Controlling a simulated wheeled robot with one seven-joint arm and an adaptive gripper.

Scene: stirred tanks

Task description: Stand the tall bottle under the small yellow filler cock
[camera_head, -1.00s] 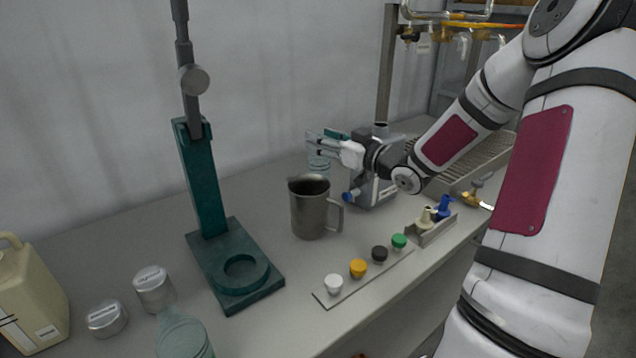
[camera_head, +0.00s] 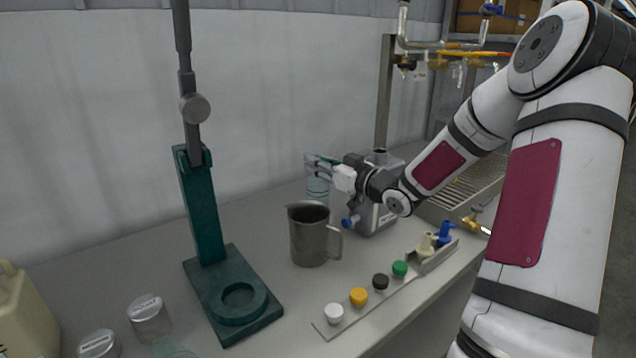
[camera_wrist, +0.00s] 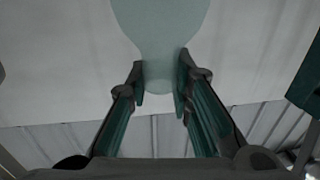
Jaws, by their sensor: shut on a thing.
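My gripper (camera_head: 322,168) is shut on the tall bottle (camera_head: 318,188), a pale blue-green translucent one, behind the steel jug. In the wrist view the bottle (camera_wrist: 160,28) shows its neck between the two fingertips (camera_wrist: 160,86) and its wider body beyond. I cannot tell whether its base touches the bench. Several small brass and yellow cocks (camera_head: 441,63) hang from the pipe rack at the back right, apart from the bottle. A brass-yellow cock (camera_head: 470,224) also sits at the bench's right front edge. I cannot tell which is the small yellow filler cock.
A steel jug (camera_head: 309,240) stands just in front of the bottle, and a grey metal can (camera_head: 378,217) to its right. A green press (camera_head: 205,215) stands left. Coloured caps lie on a strip (camera_head: 345,322) in front. A ribbed drain tray (camera_head: 480,180) is at right.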

